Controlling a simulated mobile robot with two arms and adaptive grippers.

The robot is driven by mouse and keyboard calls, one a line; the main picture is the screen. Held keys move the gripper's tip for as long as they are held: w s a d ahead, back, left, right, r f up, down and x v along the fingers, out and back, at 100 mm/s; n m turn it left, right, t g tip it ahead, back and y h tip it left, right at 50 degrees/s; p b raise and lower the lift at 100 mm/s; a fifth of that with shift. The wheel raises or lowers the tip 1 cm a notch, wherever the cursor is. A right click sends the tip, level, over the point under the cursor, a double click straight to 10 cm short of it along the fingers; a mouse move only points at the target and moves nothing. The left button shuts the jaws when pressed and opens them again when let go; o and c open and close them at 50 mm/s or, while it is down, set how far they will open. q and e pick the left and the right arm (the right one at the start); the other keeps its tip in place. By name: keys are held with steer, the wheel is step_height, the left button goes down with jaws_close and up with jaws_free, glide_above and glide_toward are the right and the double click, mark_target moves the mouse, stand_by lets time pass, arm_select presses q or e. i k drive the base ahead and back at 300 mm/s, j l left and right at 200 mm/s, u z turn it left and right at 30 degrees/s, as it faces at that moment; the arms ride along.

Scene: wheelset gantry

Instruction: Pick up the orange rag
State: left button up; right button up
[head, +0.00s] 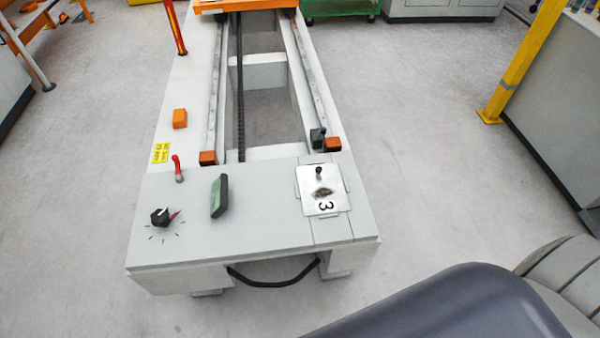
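I cannot make out an orange rag in the head view. Small orange blocks sit on the gantry bed: one on the left side (180,118), one at the near end of the left rail (208,158) and one at the near end of the right rail (333,145). They look boxy, not like cloth. Neither of my grippers is in view, so I cannot tell what they hold.
The grey gantry bed (250,225) has a black knob (160,217), a red lever (177,168), a dark green-screened device (219,196) and a plate marked 3 (322,190). A yellow post (522,62) stands right. Floor (440,140) between is clear.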

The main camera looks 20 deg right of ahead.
mark_target(179, 115)
steer(key=i+j+u, duration=0.2)
steer(key=j+u, duration=0.15)
steer(key=j, duration=0.35)
steer(key=i+j+u, duration=0.4)
steer(key=j, duration=0.2)
steer(key=i+j+u, duration=0.35)
steer(key=j, duration=0.25)
steer(key=i+j+u, duration=0.35)
steer(key=i+j+z, duration=0.1)
steer(key=i+z, duration=0.3)
steer(key=i+j+z, duration=0.3)
steer(key=i+z, duration=0.15)
steer(key=i+l+z, duration=0.15)
steer(key=i+z, duration=0.15)
steer(key=z, duration=0.15)
steer(key=i+z, duration=0.4)
steer(key=i+j+z, duration=0.1)
steer(key=i+z, duration=0.15)
steer(key=z, duration=0.2)
steer(key=i+j+z, duration=0.2)
steer(key=i+z, duration=0.2)
steer(key=i+j+z, duration=0.2)
steer(key=z, duration=0.25)
steer(key=j, duration=0.1)
